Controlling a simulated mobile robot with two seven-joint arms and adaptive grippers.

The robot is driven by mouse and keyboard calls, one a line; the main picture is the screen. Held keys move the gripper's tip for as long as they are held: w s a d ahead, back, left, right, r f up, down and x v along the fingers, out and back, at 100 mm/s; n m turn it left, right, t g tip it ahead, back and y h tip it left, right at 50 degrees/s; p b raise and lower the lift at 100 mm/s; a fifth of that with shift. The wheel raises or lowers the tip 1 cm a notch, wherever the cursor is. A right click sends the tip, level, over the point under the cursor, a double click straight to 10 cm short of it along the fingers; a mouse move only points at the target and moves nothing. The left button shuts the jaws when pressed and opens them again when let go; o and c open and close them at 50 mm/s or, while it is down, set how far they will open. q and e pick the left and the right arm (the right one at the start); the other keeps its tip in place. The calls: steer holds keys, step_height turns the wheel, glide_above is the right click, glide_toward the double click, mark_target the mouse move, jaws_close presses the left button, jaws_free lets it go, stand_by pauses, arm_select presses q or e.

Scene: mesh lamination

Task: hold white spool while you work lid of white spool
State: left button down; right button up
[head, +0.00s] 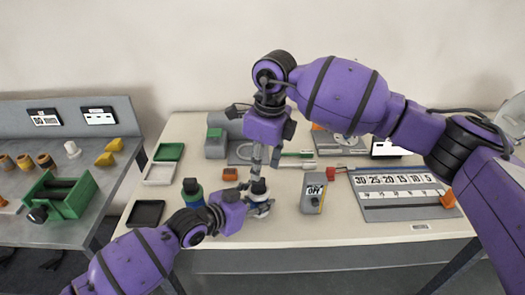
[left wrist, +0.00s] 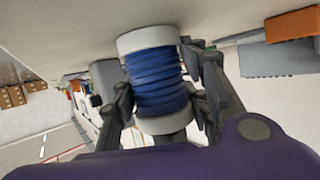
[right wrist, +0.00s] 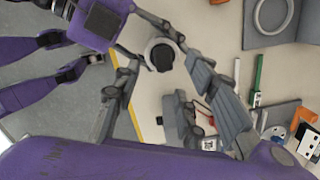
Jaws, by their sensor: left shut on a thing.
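The white spool (left wrist: 152,127) has blue winding between two white flanges. My left gripper (left wrist: 165,95) is shut on it, with fingers on both sides. In the head view the spool (head: 259,209) is small and partly hidden by my grippers. A dark round knob, seemingly the lid (right wrist: 162,58), sits at the middle of its white top in the right wrist view. My right gripper (head: 256,165) points down just above the spool. In the right wrist view its fingers (right wrist: 165,90) are spread, with nothing between them that I can see held; contact with the lid cannot be told.
A bottle with a dark cap (head: 191,187) stands left of the spool, close to my left arm. A grey box (head: 313,193) and a numbered board (head: 405,190) are to the right. Trays (head: 160,173) lie at the left. The table front is clear.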

mark_target(258, 183)
arm_select(q)
steer(key=shift+f, duration=0.15)
arm_select(e)
steer(key=f, duration=0.7)
steer(key=shift+w+a+f, duration=0.15)
steer(key=shift+a, duration=0.25)
steer(key=shift+c, duration=0.3)
jaws_close()
steer(key=shift+r, duration=1.55)
steer(key=shift+r, duration=0.1)
steer(key=shift+r, duration=2.15)
